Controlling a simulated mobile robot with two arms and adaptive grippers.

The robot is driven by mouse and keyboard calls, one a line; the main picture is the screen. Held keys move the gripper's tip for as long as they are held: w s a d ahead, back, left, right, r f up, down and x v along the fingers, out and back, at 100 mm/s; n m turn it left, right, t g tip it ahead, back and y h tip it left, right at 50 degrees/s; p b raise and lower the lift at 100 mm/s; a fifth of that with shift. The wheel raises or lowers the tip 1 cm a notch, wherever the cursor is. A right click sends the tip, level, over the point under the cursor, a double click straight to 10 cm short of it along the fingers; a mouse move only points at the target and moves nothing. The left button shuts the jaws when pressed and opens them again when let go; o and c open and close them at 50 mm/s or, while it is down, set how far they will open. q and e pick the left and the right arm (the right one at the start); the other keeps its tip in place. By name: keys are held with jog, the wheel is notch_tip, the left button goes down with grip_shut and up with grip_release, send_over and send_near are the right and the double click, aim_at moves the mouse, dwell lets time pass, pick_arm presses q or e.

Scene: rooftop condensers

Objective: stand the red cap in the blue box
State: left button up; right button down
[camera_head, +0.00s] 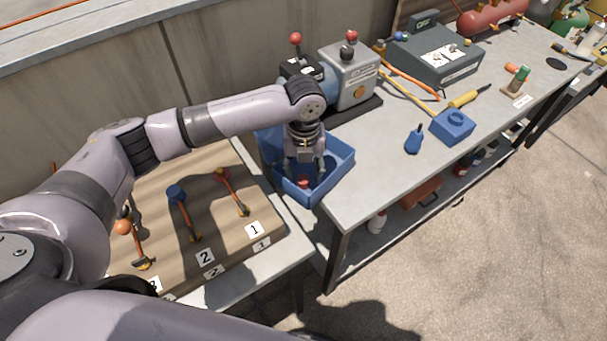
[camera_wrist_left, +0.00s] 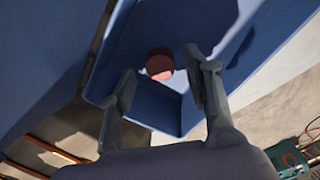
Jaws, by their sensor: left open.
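The blue box (camera_head: 341,172) is an open tray at the near left end of the workbench; its wall also shows in the left wrist view (camera_wrist_left: 155,106). The red cap (camera_head: 303,183) is small and round and is inside the box, near its front corner. In the left wrist view the red cap (camera_wrist_left: 160,64) shows its round pinkish face, between and beyond the fingertips. My left gripper (camera_head: 304,172) points down into the box, open, with its fingers (camera_wrist_left: 163,85) on either side of the cap and apparently not touching it. My right gripper is not seen.
A wooden board (camera_head: 213,212) with several levers and number labels lies left of the box. A machine with red knobs (camera_head: 346,78) stands behind it. A blue block (camera_head: 452,127) and a blue bulb (camera_head: 414,140) lie to the right. The bench between is clear.

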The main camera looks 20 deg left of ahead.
aim_at(304, 179)
pick_arm(q)
notch_tip(304, 179, up, 10)
jog(key=shift+b, duration=0.4)
dwell(0.3)
